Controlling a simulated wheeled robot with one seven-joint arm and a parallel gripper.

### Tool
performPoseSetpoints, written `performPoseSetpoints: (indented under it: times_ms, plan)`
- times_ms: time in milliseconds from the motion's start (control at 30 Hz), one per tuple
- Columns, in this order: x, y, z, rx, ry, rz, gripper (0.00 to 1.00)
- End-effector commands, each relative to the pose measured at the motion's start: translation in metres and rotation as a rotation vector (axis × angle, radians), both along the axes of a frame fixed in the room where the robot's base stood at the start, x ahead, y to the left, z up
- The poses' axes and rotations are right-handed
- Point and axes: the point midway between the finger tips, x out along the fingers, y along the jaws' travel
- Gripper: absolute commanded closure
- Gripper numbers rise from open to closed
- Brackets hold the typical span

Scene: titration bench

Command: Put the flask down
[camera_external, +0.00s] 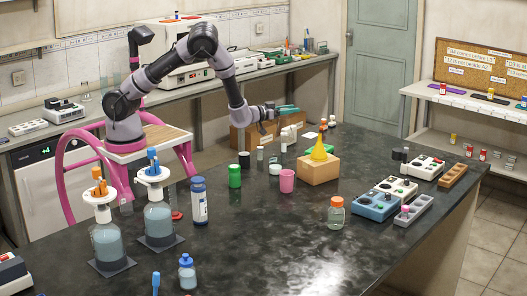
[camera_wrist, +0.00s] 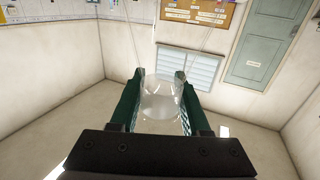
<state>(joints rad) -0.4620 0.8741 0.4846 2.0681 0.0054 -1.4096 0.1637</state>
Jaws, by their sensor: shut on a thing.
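My gripper (camera_external: 288,109) is held level above the far side of the dark bench, near its back edge. In the wrist view its two green fingers (camera_wrist: 159,78) stand on either side of a clear glass flask (camera_wrist: 160,102), shut on it. The flask looks see-through and empty. In the external view the flask is too faint to make out at the fingers. The dark bench (camera_external: 270,235) lies below and in front of the gripper.
Small white bottles crowd the back edge. Blue and white devices (camera_external: 374,206) stand right. The bench's front middle is clear.

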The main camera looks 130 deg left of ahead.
Motion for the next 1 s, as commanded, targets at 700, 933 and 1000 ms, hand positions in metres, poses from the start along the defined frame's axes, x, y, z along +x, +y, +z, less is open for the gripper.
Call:
performPoseSetpoints:
  times_ms: [700, 933, 1000]
  plan:
    - [-0.001, 0.0, -0.098, 0.0, 0.002, 0.0, 1.0]
    - [0.0, 0.0, -0.104, 0.001, -0.001, -0.001, 1.0]
    - [0.0, 0.0, -0.104, 0.001, -0.001, -0.001, 1.0]
